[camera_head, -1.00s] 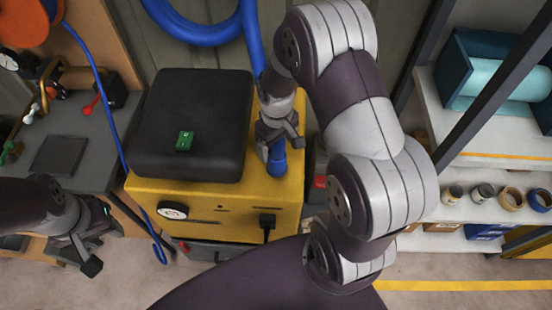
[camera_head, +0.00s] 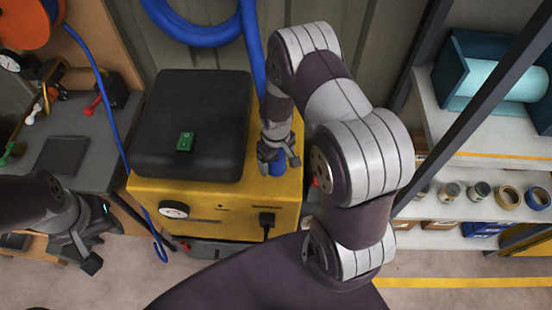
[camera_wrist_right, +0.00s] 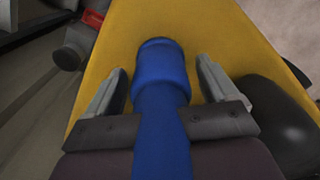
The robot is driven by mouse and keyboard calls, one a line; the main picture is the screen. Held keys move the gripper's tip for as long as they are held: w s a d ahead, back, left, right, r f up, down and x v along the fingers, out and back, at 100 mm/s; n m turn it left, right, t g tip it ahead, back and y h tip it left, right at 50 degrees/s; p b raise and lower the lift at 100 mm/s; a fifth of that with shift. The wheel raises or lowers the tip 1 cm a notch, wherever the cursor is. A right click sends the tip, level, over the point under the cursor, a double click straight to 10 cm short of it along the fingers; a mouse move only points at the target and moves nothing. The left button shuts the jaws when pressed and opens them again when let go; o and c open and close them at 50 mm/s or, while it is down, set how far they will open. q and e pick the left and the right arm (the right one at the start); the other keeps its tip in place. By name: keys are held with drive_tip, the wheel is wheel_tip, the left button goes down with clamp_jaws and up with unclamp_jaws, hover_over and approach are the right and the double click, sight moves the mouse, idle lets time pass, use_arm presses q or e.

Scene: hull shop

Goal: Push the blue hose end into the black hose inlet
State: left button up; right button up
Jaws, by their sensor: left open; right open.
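The blue hose end (camera_head: 277,169) points down at the right side of the yellow machine's top (camera_head: 232,187). In the right wrist view the blue hose end (camera_wrist_right: 162,72) runs between the two fingers against the yellow surface. My right gripper (camera_head: 279,157) is open around the hose, with gaps visible between fingers and hose. The black inlet cannot be made out; the hose end and gripper cover that spot, so I cannot tell how deep the hose sits. My left gripper (camera_head: 88,243) is open and empty at the lower left, away from the hose.
A grey workbench (camera_head: 75,150) stands left. A shelf (camera_head: 475,135) with rolls stands right.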

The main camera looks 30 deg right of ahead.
drive_tip(key=c, duration=1.1)
drive_tip(key=shift+r, duration=0.15)
wheel_tip(320, 180, up, 4)
drive_tip(key=shift+s+d+r+b, duration=0.1)
drive_tip(key=shift+s+b, duration=0.05)
drive_tip(key=shift+b, duration=0.4)
drive_tip(key=s+d+r, duration=0.1)
drive_tip(key=s+r, duration=0.1)
drive_tip(key=s, duration=0.1)
drive_tip(key=s+d+r, duration=0.2)
drive_tip(key=s, duration=0.1)
drive_tip(key=s+d+r+b, duration=0.1)
drive_tip(key=s+d+r, duration=0.1)
drive_tip(key=s, duration=0.2)
drive_tip(key=shift+d+r, duration=0.1)
drive_tip(key=shift+r, duration=0.2)
drive_tip(key=shift+f, duration=0.1)
